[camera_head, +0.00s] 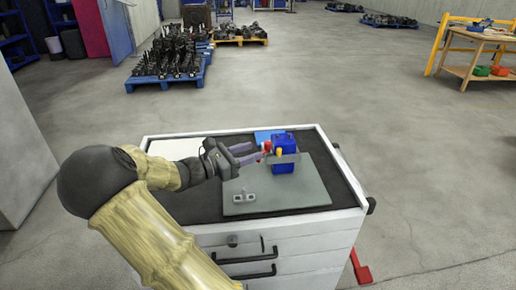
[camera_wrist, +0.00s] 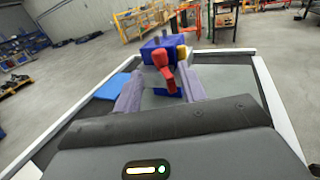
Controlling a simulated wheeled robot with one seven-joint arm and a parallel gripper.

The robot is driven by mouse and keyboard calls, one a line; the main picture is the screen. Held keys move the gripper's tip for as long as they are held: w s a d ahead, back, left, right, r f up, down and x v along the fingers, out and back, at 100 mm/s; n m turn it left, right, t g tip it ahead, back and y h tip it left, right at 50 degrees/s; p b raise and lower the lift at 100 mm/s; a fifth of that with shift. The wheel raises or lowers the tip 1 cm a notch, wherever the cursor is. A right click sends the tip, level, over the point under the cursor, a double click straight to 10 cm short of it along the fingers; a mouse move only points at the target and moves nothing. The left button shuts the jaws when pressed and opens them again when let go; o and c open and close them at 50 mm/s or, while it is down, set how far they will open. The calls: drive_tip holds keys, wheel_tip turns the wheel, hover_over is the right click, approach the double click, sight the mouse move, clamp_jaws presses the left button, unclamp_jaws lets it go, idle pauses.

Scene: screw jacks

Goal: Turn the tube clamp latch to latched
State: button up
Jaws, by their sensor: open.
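The tube clamp is a blue block (camera_head: 284,140) with a grey plate across it, standing on a grey mat (camera_head: 310,190) on the cart. Its red latch lever (camera_head: 267,147) and a yellow part (camera_head: 279,152) are on the side near my gripper. In the wrist view the red lever (camera_wrist: 165,66) stands in front of the blue block (camera_wrist: 153,45), with the yellow part (camera_wrist: 183,52) to its right. My gripper (camera_head: 257,154) is open, its purple-grey fingers pointing at the clamp. In the wrist view, the lever appears between the fingers (camera_wrist: 161,82); I cannot tell whether they touch it.
A small grey two-holed part (camera_head: 244,197) lies on the mat. A blue sheet (camera_head: 263,136) lies behind the clamp. The drawer cart's raised rim (camera_head: 340,165) surrounds the top. Loaded pallets (camera_head: 165,78) and a wooden bench (camera_head: 480,65) stand farther off on open floor.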

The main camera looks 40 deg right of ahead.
drive_tip(key=w+a+p, duration=0.1)
drive_tip(key=w+a, duration=0.1)
drive_tip(key=a, duration=1.1)
drive_tip(key=shift+f, duration=0.1)
